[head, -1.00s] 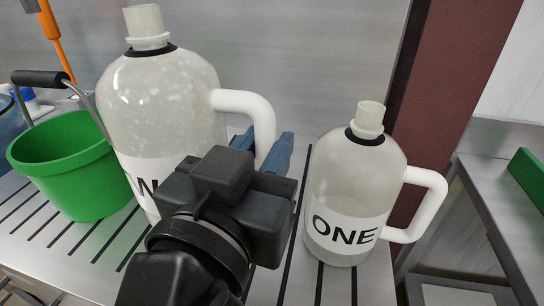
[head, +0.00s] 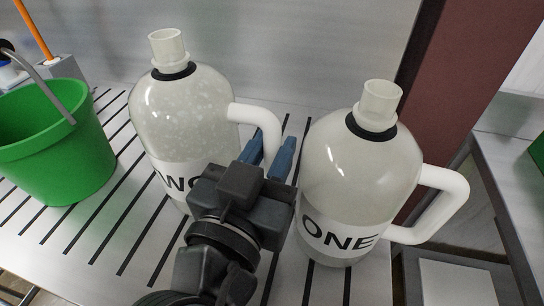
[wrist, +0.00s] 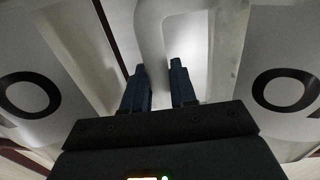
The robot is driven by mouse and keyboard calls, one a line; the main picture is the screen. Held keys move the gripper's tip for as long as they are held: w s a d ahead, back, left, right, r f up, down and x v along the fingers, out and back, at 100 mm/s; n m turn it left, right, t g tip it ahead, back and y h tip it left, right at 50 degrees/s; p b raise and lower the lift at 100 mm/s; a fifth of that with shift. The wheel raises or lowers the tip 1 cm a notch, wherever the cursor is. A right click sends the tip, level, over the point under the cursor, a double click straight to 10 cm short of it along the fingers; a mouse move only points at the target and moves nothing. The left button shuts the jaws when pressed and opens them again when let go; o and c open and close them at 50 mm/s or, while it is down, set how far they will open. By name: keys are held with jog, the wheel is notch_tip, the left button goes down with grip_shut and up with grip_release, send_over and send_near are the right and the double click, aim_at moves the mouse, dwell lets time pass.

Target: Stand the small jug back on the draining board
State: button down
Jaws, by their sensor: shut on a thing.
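A translucent jug (head: 185,115) with a white neck, black collar and partly covered lettered label is at the left in the head view. My gripper (head: 268,160) is shut on its white handle (head: 262,118). In the wrist view, the handle (wrist: 152,35) runs down between the two fingers of my gripper (wrist: 160,85). This jug looks close to upright over the slotted draining board (head: 110,220). My gripper hides part of its lower side, and I cannot tell whether its base touches. A similar jug (head: 355,170) labelled ONE stands on the board at right, handle pointing right.
A green bucket (head: 60,150) with a raised handle stands on the board at the far left. The right jug is close beside my gripper. A steel wall rises behind, and a dark red post (head: 460,90) stands at the right. Bare slotted board lies between bucket and held jug.

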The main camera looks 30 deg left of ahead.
jog(key=shift+f, duration=1)
jog(key=c, duration=1.2)
grip_release()
jog(key=shift+o, duration=0.2)
jog(key=s+d+b, duration=0.1)
jog(key=s+b, duration=0.1)
jog(key=s, duration=1)
jog(key=shift+d, duration=0.35)
